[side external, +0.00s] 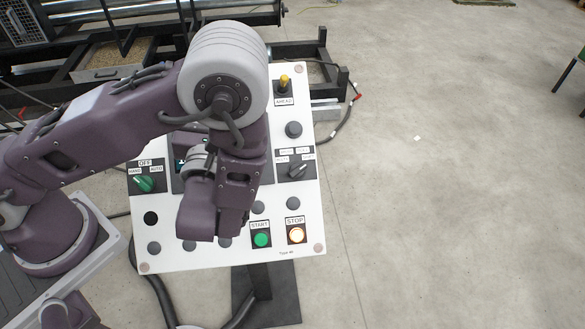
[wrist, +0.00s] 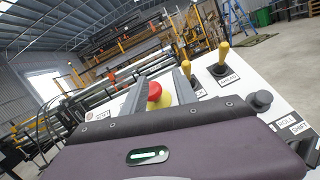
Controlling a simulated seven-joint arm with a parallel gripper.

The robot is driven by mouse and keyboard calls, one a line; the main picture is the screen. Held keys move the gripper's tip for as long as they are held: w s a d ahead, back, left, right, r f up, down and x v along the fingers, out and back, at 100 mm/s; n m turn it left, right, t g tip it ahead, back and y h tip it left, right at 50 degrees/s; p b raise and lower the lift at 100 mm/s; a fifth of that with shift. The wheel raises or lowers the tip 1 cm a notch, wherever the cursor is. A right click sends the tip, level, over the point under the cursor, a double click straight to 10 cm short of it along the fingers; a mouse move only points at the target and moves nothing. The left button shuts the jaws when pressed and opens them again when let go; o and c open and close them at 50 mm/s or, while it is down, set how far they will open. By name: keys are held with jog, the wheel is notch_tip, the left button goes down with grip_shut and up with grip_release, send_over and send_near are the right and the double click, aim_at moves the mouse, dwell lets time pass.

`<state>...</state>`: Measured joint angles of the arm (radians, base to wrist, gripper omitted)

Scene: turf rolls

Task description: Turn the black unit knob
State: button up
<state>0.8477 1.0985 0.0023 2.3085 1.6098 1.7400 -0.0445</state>
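The black unit knob (side external: 298,171) is a black selector with a pale pointer on the right side of the white control panel (side external: 309,225). Labels sit above it, and its pointer leans up to the right. In the wrist view the ROLL and SHIFT labels show at the right edge, but the knob itself is not visible. My gripper (wrist: 163,74) shows in the wrist view as two grey fingers spread apart, with nothing between them. A red button on yellow (wrist: 158,96) shows beyond them. In the side view my wrist covers the panel's middle, left of the knob, and hides the fingers.
A yellow-tipped AHEAD lever (side external: 284,82) stands above the knob. A green START button (side external: 261,238) and a lit STOP button (side external: 296,234) lie below. A green selector (side external: 144,184) is at the left. The floor right of the panel is mostly clear.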

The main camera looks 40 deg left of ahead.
jog(key=w+d+f+m+t+h, duration=0.1)
jog(key=d+f+m+t+h, duration=0.2)
jog(key=d+f+m+h, duration=0.35)
jog(key=m+g+h, duration=0.1)
jog(key=m+h, duration=0.6)
jog(key=h, duration=0.1)
send_near(291, 176)
jog(key=shift+n, duration=0.25)
jog(key=w, duration=0.5)
jog(key=shift+d+r, duration=0.25)
jog(key=shift+d, duration=0.05)
jog(key=shift+w+d+f, duration=0.15)
jog(key=shift+w+f, duration=0.1)
jog(key=shift+w, duration=0.05)
jog(key=w, duration=0.6)
jog(key=shift+w+d, duration=0.2)
jog(key=shift+d, duration=0.2)
jog(key=shift+c, duration=0.4)
grip_shut()
